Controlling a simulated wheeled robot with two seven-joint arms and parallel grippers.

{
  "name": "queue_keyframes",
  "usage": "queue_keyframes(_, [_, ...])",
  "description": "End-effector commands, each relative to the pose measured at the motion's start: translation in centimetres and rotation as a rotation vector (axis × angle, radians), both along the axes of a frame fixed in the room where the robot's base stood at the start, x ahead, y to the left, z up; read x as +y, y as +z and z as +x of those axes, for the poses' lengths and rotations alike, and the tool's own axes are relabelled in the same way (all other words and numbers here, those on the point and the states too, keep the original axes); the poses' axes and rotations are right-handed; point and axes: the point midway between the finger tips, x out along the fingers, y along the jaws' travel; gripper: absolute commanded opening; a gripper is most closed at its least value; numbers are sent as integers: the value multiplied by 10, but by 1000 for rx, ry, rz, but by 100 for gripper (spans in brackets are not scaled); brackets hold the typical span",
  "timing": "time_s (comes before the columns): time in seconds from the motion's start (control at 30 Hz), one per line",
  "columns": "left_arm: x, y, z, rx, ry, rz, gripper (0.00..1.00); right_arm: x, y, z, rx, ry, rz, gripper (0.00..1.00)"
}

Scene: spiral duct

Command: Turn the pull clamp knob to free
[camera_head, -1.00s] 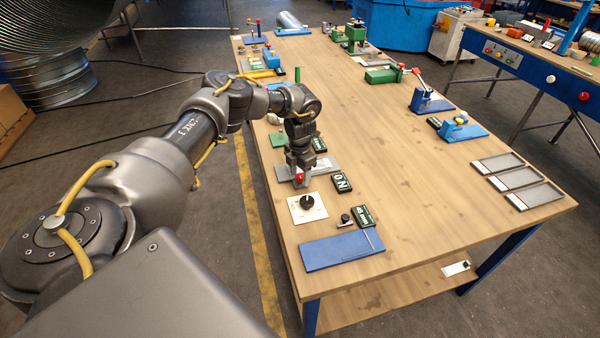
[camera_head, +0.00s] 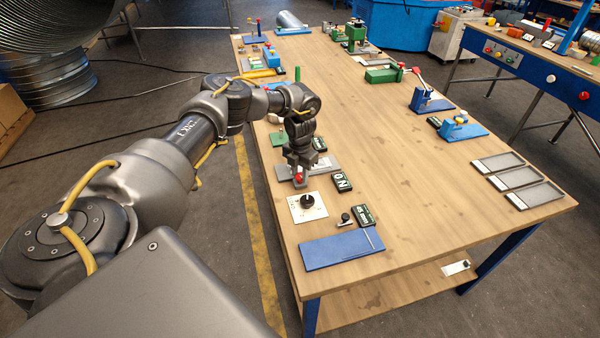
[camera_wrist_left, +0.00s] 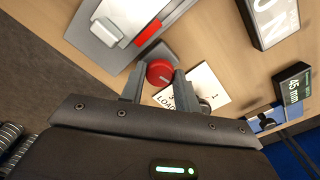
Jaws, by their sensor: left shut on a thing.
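A round red knob (camera_head: 299,177) sits at the end of a grey fixture (camera_head: 321,168) near the left edge of the table. My left gripper (camera_wrist_left: 160,75) is shut on the red knob, which shows between its fingertips in the left wrist view. Beside it lies a white plate (camera_head: 295,210) with a black dial knob (camera_head: 307,201). The wrist view shows part of the word "LOAD" on this plate (camera_wrist_left: 205,80), and my finger hides some of it. Which of the two knobs is the pull clamp's cannot be told for certain. My right gripper is not in view.
Black label blocks (camera_head: 342,182) stand right of the knobs, one reading 45 mm (camera_head: 363,216). A blue plate (camera_head: 335,250) lies at the near edge. Three grey trays (camera_head: 518,180) lie at the right. The middle of the table (camera_head: 400,170) is clear.

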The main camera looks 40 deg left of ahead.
Motion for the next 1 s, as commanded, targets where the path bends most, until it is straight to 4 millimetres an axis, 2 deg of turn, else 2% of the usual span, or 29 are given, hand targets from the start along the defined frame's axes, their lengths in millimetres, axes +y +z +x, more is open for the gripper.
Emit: queue_keyframes(1.0, [1, 2, 0, -1, 962, -1, 9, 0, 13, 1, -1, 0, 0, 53])
